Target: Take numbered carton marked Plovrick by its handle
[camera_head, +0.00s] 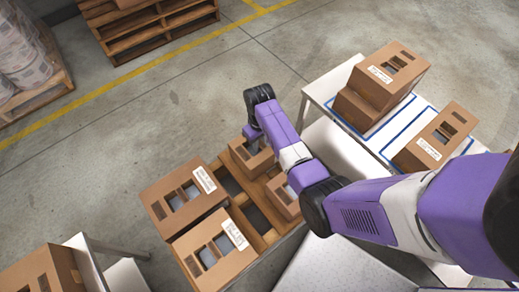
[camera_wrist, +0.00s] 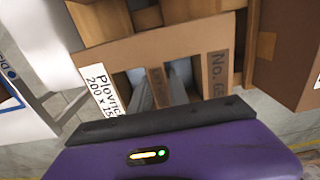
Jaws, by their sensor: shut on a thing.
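The brown carton marked Plovrick (camera_wrist: 118,55) fills the middle of the wrist view. Its white label (camera_wrist: 100,90) reads "Plovrick" and "200 x 15", partly cut off, and "No. 6" with more stands at the right of its top. My gripper (camera_wrist: 160,82) reaches into two openings in the top, one finger on each side of the narrow cardboard handle strip (camera_wrist: 156,84), and is shut on it. In the head view the carton (camera_head: 239,154) sits in the wooden crate, partly hidden by my gripper (camera_head: 254,143). The fingertips are hidden inside the carton.
The slatted wooden crate (camera_head: 243,224) also holds two larger cartons (camera_head: 178,198) (camera_head: 212,250) and a small one (camera_head: 284,196). A white table (camera_head: 378,134) with blue outlines bears more cartons (camera_head: 402,72) (camera_head: 438,138). Another carton (camera_head: 42,272) is lower left. Open floor lies beyond.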

